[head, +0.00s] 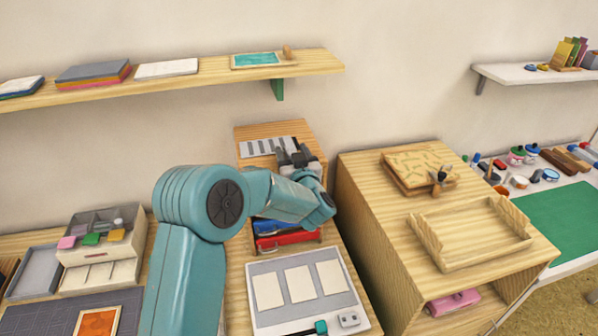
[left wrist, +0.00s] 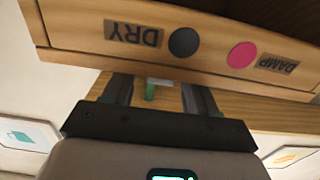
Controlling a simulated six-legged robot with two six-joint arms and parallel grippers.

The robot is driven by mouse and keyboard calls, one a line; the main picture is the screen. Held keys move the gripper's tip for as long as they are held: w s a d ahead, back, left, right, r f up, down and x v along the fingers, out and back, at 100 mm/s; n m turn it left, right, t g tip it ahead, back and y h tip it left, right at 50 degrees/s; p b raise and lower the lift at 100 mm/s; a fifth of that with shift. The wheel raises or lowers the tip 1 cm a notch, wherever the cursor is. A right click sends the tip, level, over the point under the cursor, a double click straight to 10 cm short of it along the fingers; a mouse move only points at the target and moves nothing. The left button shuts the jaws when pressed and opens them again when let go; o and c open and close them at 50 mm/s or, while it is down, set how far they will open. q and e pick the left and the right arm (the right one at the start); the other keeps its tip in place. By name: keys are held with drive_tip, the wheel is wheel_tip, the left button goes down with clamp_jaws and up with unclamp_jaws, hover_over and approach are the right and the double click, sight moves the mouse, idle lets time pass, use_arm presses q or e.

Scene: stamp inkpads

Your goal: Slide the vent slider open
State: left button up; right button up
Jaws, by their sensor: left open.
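A grey-and-white slatted vent panel (head: 262,147) lies on top of the wooden cabinet (head: 268,129) against the back wall. My left gripper (head: 292,152) is at the panel's right end and covers part of it. In the left wrist view, its open fingers (left wrist: 158,92) point at the cabinet's wooden edge (left wrist: 205,45), which reads upside down DRY beside a dark dot and DAMP beside a pink dot. A small green piece (left wrist: 150,92) shows between the fingers; I cannot tell whether it is near or behind. The slider's handle is not clearly visible. My right gripper is not in view.
Red and blue inkpads (head: 287,240) sit below the vent panel, partly behind my left arm. A wall shelf (head: 180,80) with a green bracket (head: 277,89) runs above. A taller wooden cabinet (head: 385,235) with a tray (head: 470,235) stands close on the right.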

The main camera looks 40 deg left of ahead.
use_arm(q)
drive_tip(key=b+v, duration=0.3)
drive_tip(key=v, duration=1.2)
drive_tip(key=shift+a, duration=0.2)
drive_tip(key=shift+s, duration=0.1)
